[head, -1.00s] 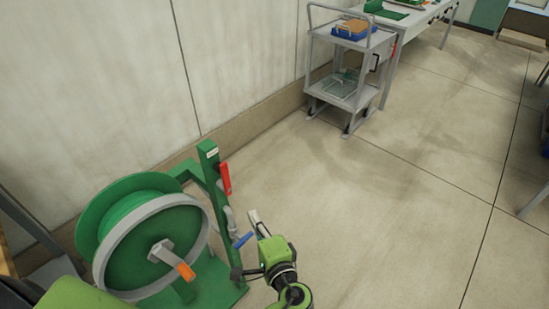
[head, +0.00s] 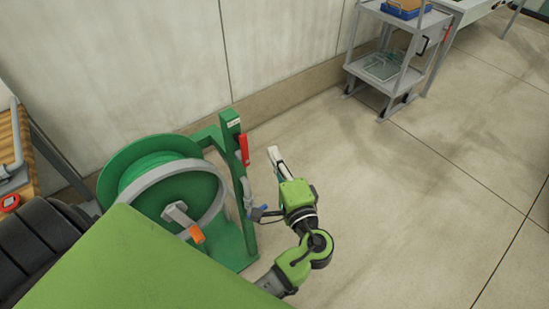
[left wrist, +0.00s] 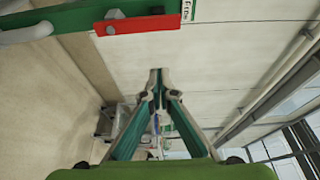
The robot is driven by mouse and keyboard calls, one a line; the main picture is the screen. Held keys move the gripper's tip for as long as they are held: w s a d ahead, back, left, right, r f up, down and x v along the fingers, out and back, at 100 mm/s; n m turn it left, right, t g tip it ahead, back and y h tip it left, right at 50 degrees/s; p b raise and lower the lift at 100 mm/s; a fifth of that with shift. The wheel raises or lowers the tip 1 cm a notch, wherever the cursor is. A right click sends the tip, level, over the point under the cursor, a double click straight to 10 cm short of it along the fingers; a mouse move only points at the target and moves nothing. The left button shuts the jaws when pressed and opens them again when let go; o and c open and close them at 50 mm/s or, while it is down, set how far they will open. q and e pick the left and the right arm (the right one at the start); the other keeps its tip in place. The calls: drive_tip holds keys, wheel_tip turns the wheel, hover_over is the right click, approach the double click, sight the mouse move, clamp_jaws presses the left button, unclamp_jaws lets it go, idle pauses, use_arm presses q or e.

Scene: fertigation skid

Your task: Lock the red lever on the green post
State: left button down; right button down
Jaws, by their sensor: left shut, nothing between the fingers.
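The green post (head: 228,125) stands upright beside the hose reel. The red lever (head: 244,150) is on the right side of its upper part and runs along the post, pointing up and down. My left gripper (head: 274,151) is right of the lever, apart from it, with its fingers shut and empty. In the left wrist view the lever (left wrist: 142,24) and the post (left wrist: 75,18) cross the top, beyond and above the closed fingertips (left wrist: 158,76). A white label (left wrist: 187,10) shows at the post's end. My right gripper is not in view.
A green hose reel (head: 180,195) with an orange crank knob (head: 196,233) stands left of the post. A blue handle (head: 262,207) is low on the post's pipe, close to my left gripper. A grey cart (head: 385,60) stands at the back. The floor on the right is clear.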

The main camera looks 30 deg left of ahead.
sight(241, 148)
use_arm(q)
drive_tip(key=a+p, duration=0.3)
drive_tip(key=a, duration=0.3)
drive_tip(key=shift+w, duration=0.2)
